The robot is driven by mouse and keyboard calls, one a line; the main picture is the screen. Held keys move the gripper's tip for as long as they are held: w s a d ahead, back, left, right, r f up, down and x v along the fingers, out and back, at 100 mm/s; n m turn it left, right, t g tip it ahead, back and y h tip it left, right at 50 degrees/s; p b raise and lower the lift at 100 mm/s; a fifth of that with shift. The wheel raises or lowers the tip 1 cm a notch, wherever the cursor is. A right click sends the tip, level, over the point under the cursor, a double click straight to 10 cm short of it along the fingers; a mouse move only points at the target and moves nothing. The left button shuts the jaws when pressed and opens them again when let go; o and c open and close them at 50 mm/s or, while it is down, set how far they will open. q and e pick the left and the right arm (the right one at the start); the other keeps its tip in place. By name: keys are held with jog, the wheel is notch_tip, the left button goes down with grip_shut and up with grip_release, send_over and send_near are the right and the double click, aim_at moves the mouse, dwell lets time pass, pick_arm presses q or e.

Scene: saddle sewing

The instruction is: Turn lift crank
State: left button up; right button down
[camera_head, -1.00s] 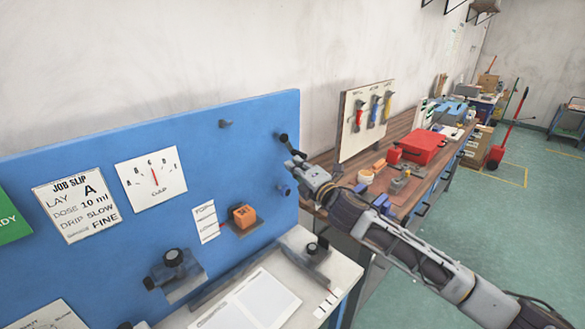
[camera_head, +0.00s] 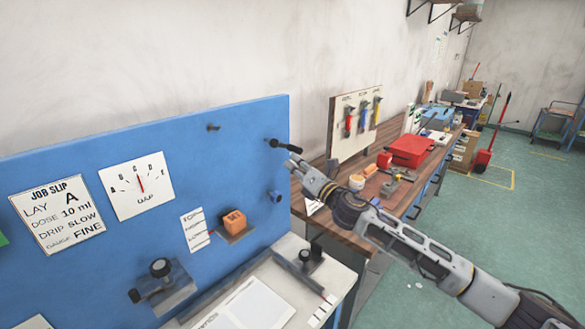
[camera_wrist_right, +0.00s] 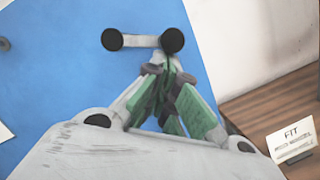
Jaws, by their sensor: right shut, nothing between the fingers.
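The crank (camera_head: 283,146) is a short arm with black ends, mounted near the upper right edge of the blue board (camera_head: 110,150). In the right wrist view the crank (camera_wrist_right: 142,41) lies nearly level, with a round black knob at each end. My right gripper (camera_head: 294,158) is shut and empty beside the crank's right end. In the wrist view its fingertips (camera_wrist_right: 165,68) are just below the right knob. I cannot tell whether they touch it. My left gripper is not in view.
Below the crank a blue knob (camera_head: 275,197) sticks out of the board, and a grey peg (camera_head: 213,127) sits to its left. An orange block (camera_head: 234,221) rests on a small shelf. A wooden bench (camera_head: 405,187) with a red toolbox (camera_head: 409,150) stands to the right.

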jog(key=shift+w+d+r+n, duration=0.15)
jog(key=shift+w+d+n, duration=0.05)
jog(key=shift+n, duration=0.4)
jog(key=shift+w+d+r+n, duration=0.1)
jog(key=shift+r+n, duration=0.05)
jog(key=shift+n, duration=0.25)
jog(key=v, duration=1.2)
dwell(1.0)
jog(key=shift+w+d, duration=0.1)
jog(key=shift+w, duration=0.05)
